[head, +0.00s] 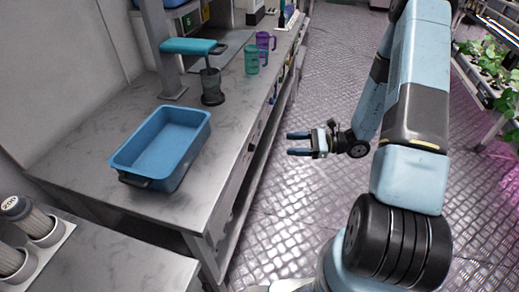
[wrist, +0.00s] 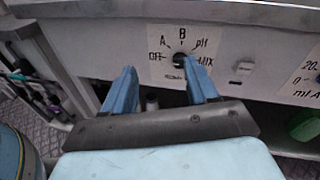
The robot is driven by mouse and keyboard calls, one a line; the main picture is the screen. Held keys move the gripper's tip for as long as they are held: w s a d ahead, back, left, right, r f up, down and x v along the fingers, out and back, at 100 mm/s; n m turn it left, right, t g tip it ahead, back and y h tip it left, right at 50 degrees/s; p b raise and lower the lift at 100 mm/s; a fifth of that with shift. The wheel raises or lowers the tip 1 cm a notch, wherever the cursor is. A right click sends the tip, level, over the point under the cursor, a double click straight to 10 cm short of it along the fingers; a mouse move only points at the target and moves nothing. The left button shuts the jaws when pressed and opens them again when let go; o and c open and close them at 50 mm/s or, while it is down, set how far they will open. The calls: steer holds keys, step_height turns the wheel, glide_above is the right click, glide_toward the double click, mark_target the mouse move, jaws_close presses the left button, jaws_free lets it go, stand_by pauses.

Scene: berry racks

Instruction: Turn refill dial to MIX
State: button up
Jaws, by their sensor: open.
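The refill dial (wrist: 179,60) is a small dark knob on a white plate in the front of the bench, in the wrist view. Labels OFF, A, B, pH and MIX are arranged around it. Which label its pointer faces is too small to tell. My gripper (wrist: 163,76) is open and empty, with its blue fingers pointing at the panel. The right finger overlaps the plate near the MIX side, and the left finger is left of the plate. In the head view my gripper (head: 298,143) is over the aisle, apart from the bench front.
On the bench (head: 95,190) are a blue tub (head: 200,128), a dark cup (head: 211,88) under a teal-topped stand, and green and purple mugs. The metal aisle floor (head: 290,215) is clear.

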step_height(320, 180, down, 7)
steer(key=d+m+t, duration=0.1)
steer(key=m+t, duration=0.3)
glide_toward(252, 148)
steer(key=w+x, duration=0.1)
steer(key=x, duration=0.6)
steer(key=shift+f, duration=0.4)
steer(key=shift+w, duration=0.15)
steer(key=c, duration=1)
steer(key=shift+m, duration=0.3)
